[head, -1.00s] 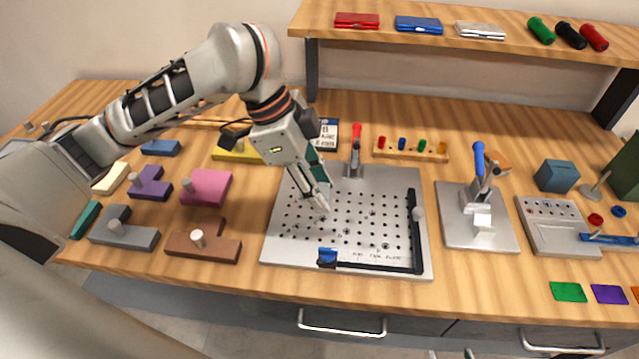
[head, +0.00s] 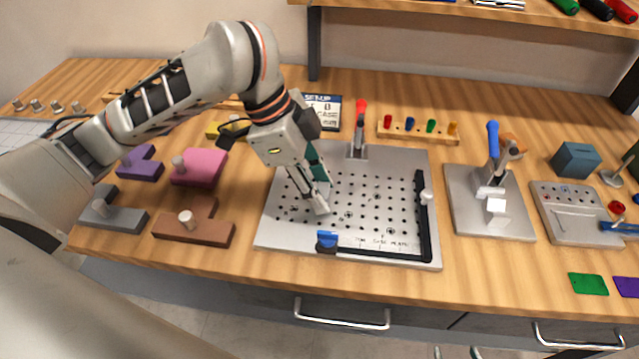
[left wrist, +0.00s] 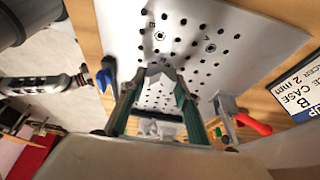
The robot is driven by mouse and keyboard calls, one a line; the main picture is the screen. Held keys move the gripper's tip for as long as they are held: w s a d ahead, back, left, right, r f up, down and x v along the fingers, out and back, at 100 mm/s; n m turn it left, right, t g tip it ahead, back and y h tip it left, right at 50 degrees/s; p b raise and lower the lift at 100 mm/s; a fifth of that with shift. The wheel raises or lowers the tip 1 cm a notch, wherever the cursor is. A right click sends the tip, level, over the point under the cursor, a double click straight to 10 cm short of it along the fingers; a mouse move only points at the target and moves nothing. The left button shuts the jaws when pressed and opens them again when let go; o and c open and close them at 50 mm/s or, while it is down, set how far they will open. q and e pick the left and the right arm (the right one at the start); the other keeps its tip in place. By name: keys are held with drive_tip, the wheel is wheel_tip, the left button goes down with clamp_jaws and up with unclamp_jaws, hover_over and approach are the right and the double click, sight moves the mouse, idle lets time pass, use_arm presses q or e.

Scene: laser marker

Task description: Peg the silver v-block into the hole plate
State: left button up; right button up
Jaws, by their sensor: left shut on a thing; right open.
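The hole plate (head: 385,178) is a silver plate with rows of dark holes, flat on the bench; it also shows in the left wrist view (left wrist: 225,30). My left gripper (head: 318,207) reaches down over the plate's left half, with its tips close to the surface. It is shut on a small grey piece, which I take for the silver v-block (left wrist: 160,69); the fingers largely hide it. I cannot tell whether its pegs are in holes. Two fingertips of my right gripper (head: 453,352) show apart at the bottom edge, away from the bench top.
A black L-shaped fence (head: 424,225) and a blue clamp (head: 327,240) edge the plate. A red-handled clamp (head: 359,130) stands at its back. A blue-handled clamp fixture (head: 493,185) is to the right. Brown (head: 200,225), grey and pink blocks lie left.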

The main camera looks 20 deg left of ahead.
use_arm(q)
drive_tip(key=shift+f, duration=0.1)
drive_tip(key=shift+f, duration=0.25)
idle(0.3)
drive_tip(key=shift+f, duration=0.25)
drive_tip(key=o, duration=1.2)
drive_tip(key=v, duration=1.2)
